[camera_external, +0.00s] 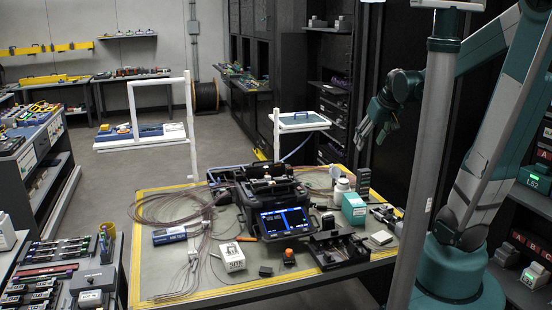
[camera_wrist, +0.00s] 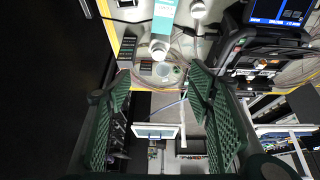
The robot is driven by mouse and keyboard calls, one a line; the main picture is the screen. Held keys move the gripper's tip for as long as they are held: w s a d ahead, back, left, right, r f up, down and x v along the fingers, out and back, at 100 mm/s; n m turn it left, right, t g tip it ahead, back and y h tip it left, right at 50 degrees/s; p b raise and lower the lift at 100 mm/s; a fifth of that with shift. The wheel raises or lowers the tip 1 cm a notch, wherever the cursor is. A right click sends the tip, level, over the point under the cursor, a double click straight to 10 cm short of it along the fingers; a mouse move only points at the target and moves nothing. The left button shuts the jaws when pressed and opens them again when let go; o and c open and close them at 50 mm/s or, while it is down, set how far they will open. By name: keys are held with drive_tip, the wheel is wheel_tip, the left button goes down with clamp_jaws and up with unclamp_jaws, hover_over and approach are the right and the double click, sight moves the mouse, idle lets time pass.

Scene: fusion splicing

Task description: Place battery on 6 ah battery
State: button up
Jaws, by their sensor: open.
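My gripper (camera_external: 374,133) is open and empty, raised above and behind the right end of the worktable. In the wrist view its two green ribbed fingers (camera_wrist: 160,88) are wide apart with nothing between them. A dark battery-like block (camera_wrist: 127,47) with small labels lies on the table in the wrist view. A second dark block (camera_wrist: 146,65) lies beside it, nearer the table edge. A dark grey block (camera_external: 363,181) stands at the table's far right in the outside view. I cannot read which is the 6 Ah battery, and no battery sits clearly on another.
A teal box (camera_external: 353,208) and a white bottle (camera_external: 341,187) stand near the blocks. The black fusion splicer (camera_external: 257,195) with its lit screen fills the table's middle. Fibre coils (camera_external: 165,208) lie left. Dark shelving (camera_external: 331,105) stands behind. Air around my gripper looks free.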

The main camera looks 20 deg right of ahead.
drive_tip(key=s+a, duration=0.3)
drive_tip(key=s, duration=0.5)
drive_tip(key=s+a+r+t, duration=0.1)
drive_tip(key=s+a, duration=0.2)
drive_tip(key=s, duration=0.5)
drive_tip(key=shift+s+a, duration=0.2)
